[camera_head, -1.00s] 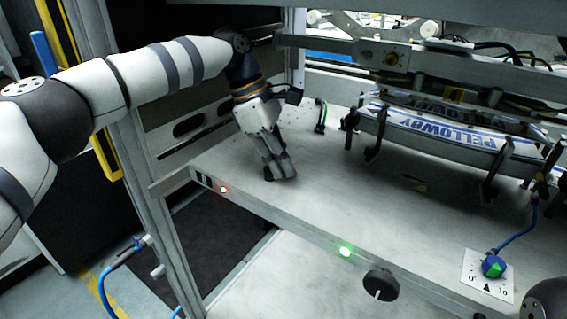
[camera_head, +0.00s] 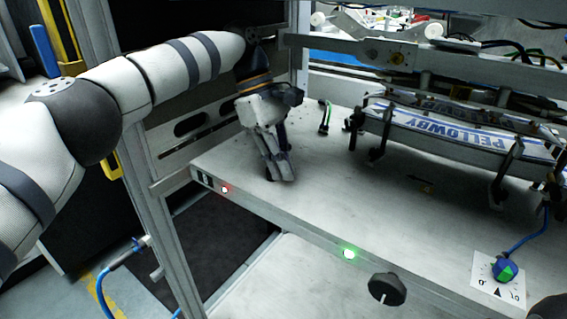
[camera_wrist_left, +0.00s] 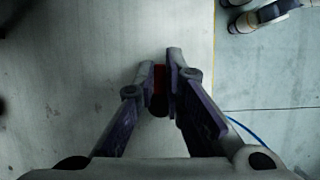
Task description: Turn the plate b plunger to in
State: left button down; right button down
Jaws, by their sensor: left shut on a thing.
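My left gripper (camera_head: 281,179) points down at the near left part of the grey deck. Its fingers are shut on a small plunger, which shows as a red strip (camera_wrist_left: 159,80) with a dark rounded end between the fingertips in the left wrist view. The fingers hide most of the plunger in the head view, and I cannot read any mark beside it or tell which way it is turned. My right gripper is not in view.
A white-and-blue labelled magazine (camera_head: 462,138) stands on dark posts at the right. A blue-green knob (camera_head: 505,270) sits on a white scale plate at lower right. A black knob (camera_head: 387,289) and a green light (camera_head: 349,253) are on the front rail.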

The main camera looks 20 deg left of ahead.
pick_arm(q)
jog(key=shift+a+f, duration=0.1)
jog(key=shift+f, duration=0.05)
jog(key=c, duration=1.7)
grip_release()
